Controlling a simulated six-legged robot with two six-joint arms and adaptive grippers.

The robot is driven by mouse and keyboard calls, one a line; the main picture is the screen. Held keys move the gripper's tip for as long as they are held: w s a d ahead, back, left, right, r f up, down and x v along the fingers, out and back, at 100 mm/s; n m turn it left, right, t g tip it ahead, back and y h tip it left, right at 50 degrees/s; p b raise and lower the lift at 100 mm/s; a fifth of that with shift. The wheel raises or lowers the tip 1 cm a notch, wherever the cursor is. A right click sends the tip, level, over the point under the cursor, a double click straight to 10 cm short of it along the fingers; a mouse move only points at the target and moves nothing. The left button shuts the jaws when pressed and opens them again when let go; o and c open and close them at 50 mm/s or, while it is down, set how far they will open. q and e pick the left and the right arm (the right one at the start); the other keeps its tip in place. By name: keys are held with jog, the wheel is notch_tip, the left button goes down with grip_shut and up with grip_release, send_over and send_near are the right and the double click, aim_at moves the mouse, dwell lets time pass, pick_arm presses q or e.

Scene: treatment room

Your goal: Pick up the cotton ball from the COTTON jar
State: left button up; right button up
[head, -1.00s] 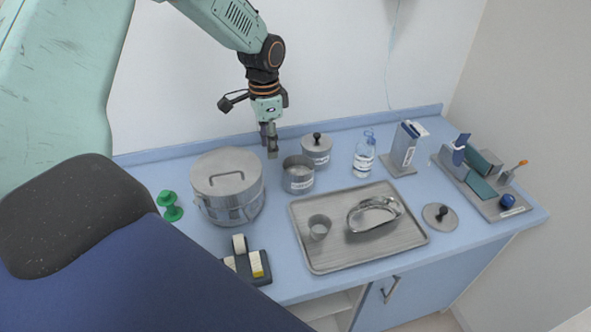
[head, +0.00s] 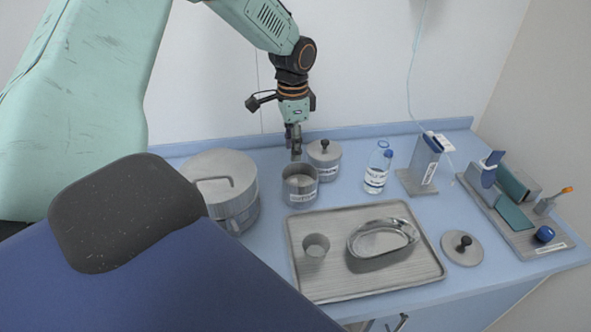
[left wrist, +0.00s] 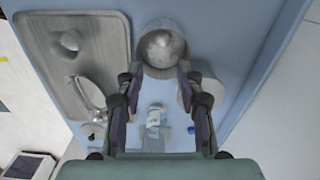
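The open metal jar (head: 300,194) has a label too small to read for certain and stands behind the tray. In the left wrist view the jar (left wrist: 148,68) shows from above, with pale, roundish cotton (left wrist: 161,43) inside; single balls cannot be made out. My left gripper (head: 294,154) points down above and slightly behind the jar's rim in the head view. In the left wrist view its two fingers (left wrist: 160,74) are spread apart with nothing between them, near the jar's edge. My right gripper is not in view.
A lidded jar (head: 325,164) stands close behind right of the open jar. A large metal drum (head: 225,195) is at left. The tray (head: 330,290) holds a cup and a kidney dish. A bottle (head: 377,170) and a loose lid (head: 463,250) are at right.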

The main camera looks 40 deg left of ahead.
aim_at(294, 179)
pick_arm(q)
jog(key=f+b, duration=0.1)
jog(key=f, duration=0.1)
jog(key=w+f+b, duration=0.1)
jog(key=shift+a+f, duration=0.15)
jog(key=shift+f, duration=0.25)
jog(key=shift+a+f, duration=0.1)
jog(key=shift+f, duration=0.1)
jog(key=shift+s+f, duration=0.1)
jog(key=shift+s, duration=0.15)
jog(key=shift+s+f, duration=0.4)
jog(key=shift+f, duration=0.25)
jog(key=f, duration=0.2)
jog(key=w+f, duration=0.1)
jog(key=f, duration=0.2)
jog(key=shift+w, duration=0.1)
jog(key=shift+f, duration=0.35)
jog(key=shift+s+r, duration=0.2)
jog(key=shift+s, duration=0.2)
jog(key=shift+w+f, duration=0.2)
jog(key=shift+w, duration=0.1)
jog(key=c, duration=0.4)
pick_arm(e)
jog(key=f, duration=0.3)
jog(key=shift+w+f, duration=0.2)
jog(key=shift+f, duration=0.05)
